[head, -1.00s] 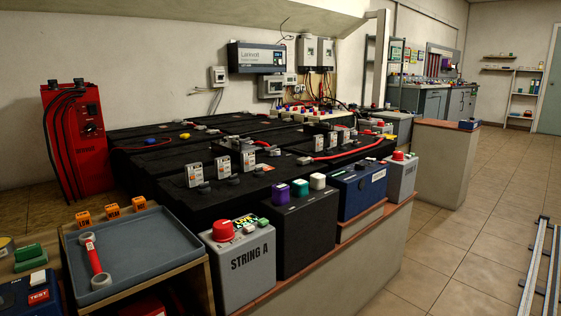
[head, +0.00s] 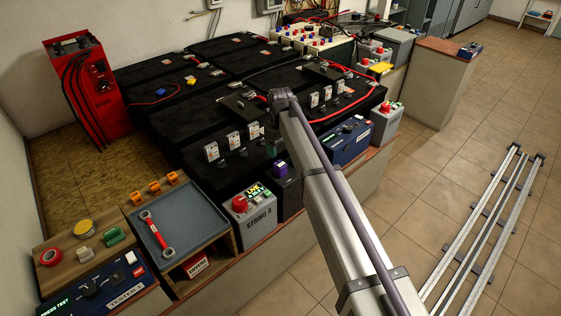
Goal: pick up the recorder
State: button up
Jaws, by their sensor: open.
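I cannot tell for sure which thing is the recorder. A small blue box (head: 469,50) lies on the separate counter at the upper right, and a larger blue unit (head: 347,140) stands at the front edge of the battery bench; neither carries a name I can read. My arm crosses the picture from the bottom right to a dark joint near the middle, covering part of the batteries. My gripper does not show. No gripper touches either blue box in this view.
A grey tray (head: 190,217) holds a red-handled wrench (head: 156,233). A blue tester (head: 100,292) is at the lower left, a red charger (head: 86,88) at the upper left. Metal rails (head: 478,225) run along open tiled floor.

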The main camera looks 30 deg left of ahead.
aim_at(280, 163)
notch_tip(280, 163, down, 11)
jog(key=b, duration=1)
jog(key=shift+w+a+f+b, duration=0.1)
jog(key=shift+b, duration=0.2)
jog(key=shift+r, duration=0.2)
jog(key=c, duration=1)
